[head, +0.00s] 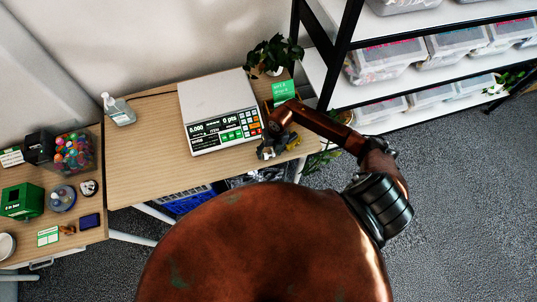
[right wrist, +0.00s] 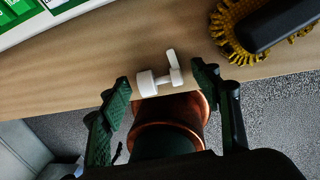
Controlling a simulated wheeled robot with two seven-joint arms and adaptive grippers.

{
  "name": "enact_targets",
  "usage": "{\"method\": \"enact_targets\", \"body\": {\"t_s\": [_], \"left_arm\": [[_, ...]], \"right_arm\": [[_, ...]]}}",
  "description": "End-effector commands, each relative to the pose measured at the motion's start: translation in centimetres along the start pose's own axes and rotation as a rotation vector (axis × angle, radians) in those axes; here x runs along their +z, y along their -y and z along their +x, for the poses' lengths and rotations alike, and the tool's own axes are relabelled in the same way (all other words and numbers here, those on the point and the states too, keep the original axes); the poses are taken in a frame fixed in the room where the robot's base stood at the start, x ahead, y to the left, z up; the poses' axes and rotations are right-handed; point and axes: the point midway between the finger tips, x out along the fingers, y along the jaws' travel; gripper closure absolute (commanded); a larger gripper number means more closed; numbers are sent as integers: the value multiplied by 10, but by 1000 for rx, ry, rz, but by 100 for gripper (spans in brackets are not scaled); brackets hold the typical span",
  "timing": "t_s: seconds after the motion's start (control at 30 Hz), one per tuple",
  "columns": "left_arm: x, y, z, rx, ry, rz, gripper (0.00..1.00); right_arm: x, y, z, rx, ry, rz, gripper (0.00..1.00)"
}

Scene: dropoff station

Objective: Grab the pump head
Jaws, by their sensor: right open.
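The white pump head (right wrist: 158,79) lies on the wooden table (right wrist: 60,92) close to its front edge in the right wrist view. It has a round cap at one end and a short spout at the other. My right gripper (right wrist: 160,76) is open, with one finger on each side of the pump head in the picture and gaps between. I cannot tell how far the fingertips are above the table. In the head view my right gripper (head: 268,147) is over the table's right end and the pump head cannot be made out. My left gripper is not in view.
A brush (right wrist: 262,28) with yellow bristles lies right of the pump head. A white scale (head: 218,112) stands left of my right gripper. A clear pump bottle (head: 118,109) stands farther left. A shelf rack (head: 420,60) is behind right. The table's middle is clear.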

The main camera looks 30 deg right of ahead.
Motion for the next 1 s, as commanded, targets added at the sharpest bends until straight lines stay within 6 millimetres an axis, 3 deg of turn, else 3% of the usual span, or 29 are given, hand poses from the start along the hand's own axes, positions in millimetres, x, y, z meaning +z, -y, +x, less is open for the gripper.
{"method": "enact_targets", "body": {"t_s": [0.07, 0.5, 0.83, 1.0], "left_arm": [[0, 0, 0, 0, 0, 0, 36], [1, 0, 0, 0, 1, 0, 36], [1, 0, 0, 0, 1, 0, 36], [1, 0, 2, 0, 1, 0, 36]], "right_arm": [[0, 0, 0, 0, 0, 0, 42], [0, 0, 0, 0, 0, 0, 72], [0, 0, -3, 0, 1, -1, 73], [1, -2, -16, -1, 3, -3, 73]]}}
